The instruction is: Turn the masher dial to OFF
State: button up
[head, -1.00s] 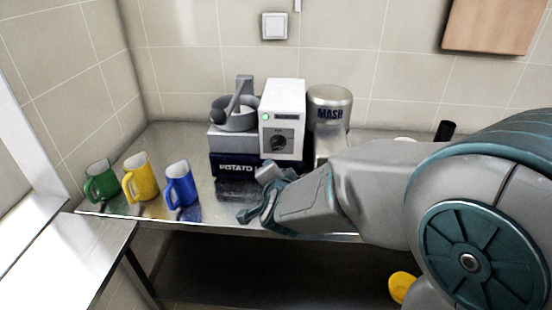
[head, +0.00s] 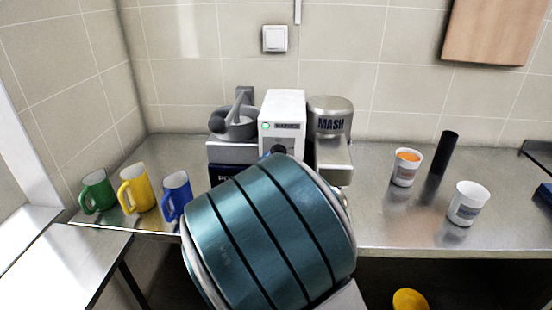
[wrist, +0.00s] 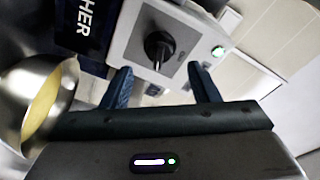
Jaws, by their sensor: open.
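The masher's white control box (head: 283,103) stands on the steel counter at the back, with a lit green light on its front. The dial is hidden behind my arm in the head view. In the wrist view the black dial (wrist: 158,48) sits on a grey plate on the white box, next to the green light. My gripper (wrist: 163,82) is open in the wrist view. The dial lies ahead of its two fingertips, with no visible contact. My gripper is hidden by my arm in the head view. I cannot read the dial's setting.
Green (head: 97,192), yellow (head: 136,189) and blue (head: 176,194) mugs stand on the left. A MASH container (head: 331,117) adjoins the box. A steel bowl (wrist: 22,100) shows in the wrist view. Two white cups (head: 406,168) (head: 468,203) and a black cylinder (head: 443,153) stand right.

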jog(key=shift+w+d, duration=0.2)
jog(key=shift+w, duration=1.2)
jog(key=shift+w+d, duration=0.2)
jog(key=shift+w, duration=1.15)
jog(key=c, duration=1)
